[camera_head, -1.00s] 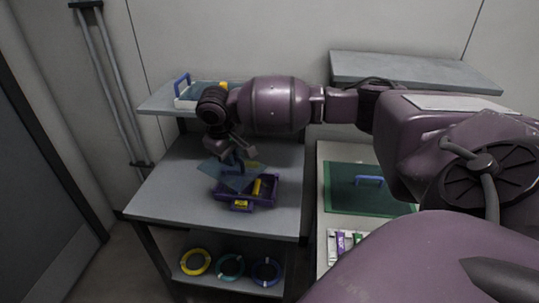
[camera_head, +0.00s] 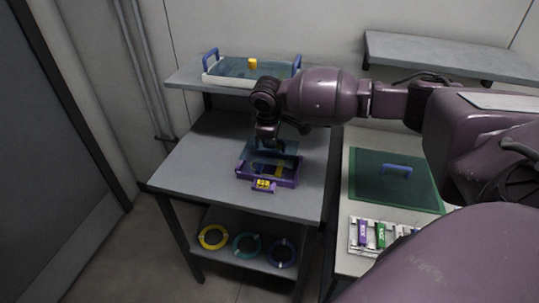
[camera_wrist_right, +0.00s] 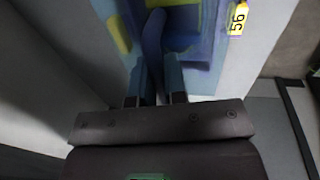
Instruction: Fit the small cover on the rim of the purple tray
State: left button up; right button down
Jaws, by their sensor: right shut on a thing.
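The purple tray (camera_head: 287,183) stands on the grey table, a yellow tag on its front and yellow items inside. The small cover (camera_head: 288,149) is a see-through blue sheet over the back part of the tray. My right gripper (camera_head: 270,141) is above it; in the wrist view the gripper (camera_wrist_right: 154,88) is shut on the cover's blue handle (camera_wrist_right: 153,38). The tray shows blue-purple through the cover in that view, beside a yellow tag marked 56 (camera_wrist_right: 238,18). I cannot tell whether the cover touches the rim. My left gripper is out of view.
A green panel (camera_head: 372,184) with a blue handle lies on the right-hand table. Coloured rings (camera_head: 213,237) lie on the lower shelf. The grey table (camera_head: 205,165) is clear left of the tray.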

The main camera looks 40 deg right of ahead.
aim_at(270, 151)
jog(key=shift+f, duration=0.65)
pick_arm(q)
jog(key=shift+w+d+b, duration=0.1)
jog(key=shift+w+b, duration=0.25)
jog(key=shift+b, duration=0.1)
pick_arm(e)
jog(key=shift+f, duration=1.85)
jog(key=shift+f, duration=0.15)
jog(key=c, duration=1.2)
grip_release()
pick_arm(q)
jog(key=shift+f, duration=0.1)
pick_arm(e)
jog(key=shift+o, duration=0.2)
jog(key=r, duration=0.3)
jog(key=s+a+r+p, duration=0.1)
jog(key=r, duration=0.3)
jog(key=r+p, duration=0.1)
jog(key=r, duration=0.2)
jog(key=shift+s+a+r, duration=0.15)
jog(key=shift+a+r, duration=0.15)
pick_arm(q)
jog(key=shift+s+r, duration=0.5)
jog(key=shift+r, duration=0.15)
pick_arm(e)
jog(key=shift+s+a+r, duration=0.1)
jog(key=shift+r, duration=0.65)
